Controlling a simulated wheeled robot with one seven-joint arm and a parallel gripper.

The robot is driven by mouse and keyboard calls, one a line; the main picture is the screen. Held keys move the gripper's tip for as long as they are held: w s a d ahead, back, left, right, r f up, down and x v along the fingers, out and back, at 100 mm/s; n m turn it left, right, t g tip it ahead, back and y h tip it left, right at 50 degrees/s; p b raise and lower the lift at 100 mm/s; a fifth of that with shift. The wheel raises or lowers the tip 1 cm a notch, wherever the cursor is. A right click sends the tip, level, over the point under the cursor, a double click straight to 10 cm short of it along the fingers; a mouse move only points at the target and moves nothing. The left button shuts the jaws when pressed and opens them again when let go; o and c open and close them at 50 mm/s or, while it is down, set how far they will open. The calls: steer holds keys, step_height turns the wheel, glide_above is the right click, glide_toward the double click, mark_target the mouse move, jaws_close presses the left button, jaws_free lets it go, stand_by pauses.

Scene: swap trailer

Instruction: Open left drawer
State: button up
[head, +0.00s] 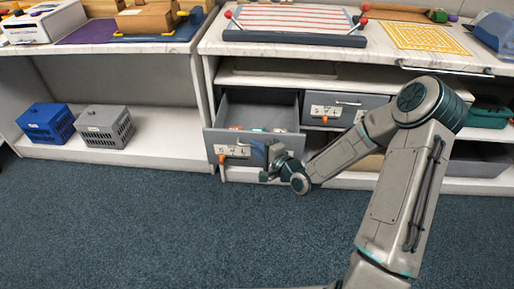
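The left drawer (212,142) is grey and sits under the marble-topped counter. It stands pulled out, with its inside and several small items showing. Its front bears a white label (233,151) with dark marks. My gripper (268,164) is at the right part of this drawer's front, low and close to it. It partly covers the front there, and the drawer's handle cannot be made out. Whether the fingers touch the drawer or are closed is too small to tell. A second grey drawer (371,102), with a label and a bar handle, is shut to the right.
Blue carpet is clear in front of the shelves. A blue crate (46,123) and a grey crate (105,126) stand on the lower left shelf. A green bin (488,116) is at the far right. A striped board (293,24) lies on the counter (214,44).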

steer(key=shift+o, duration=1.2)
steer(key=p+v, duration=0.3)
steer(key=v, duration=1)
steer(key=shift+s+d+p, duration=0.25)
steer(key=shift+s+p, duration=0.05)
steer(key=shift+p, duration=0.05)
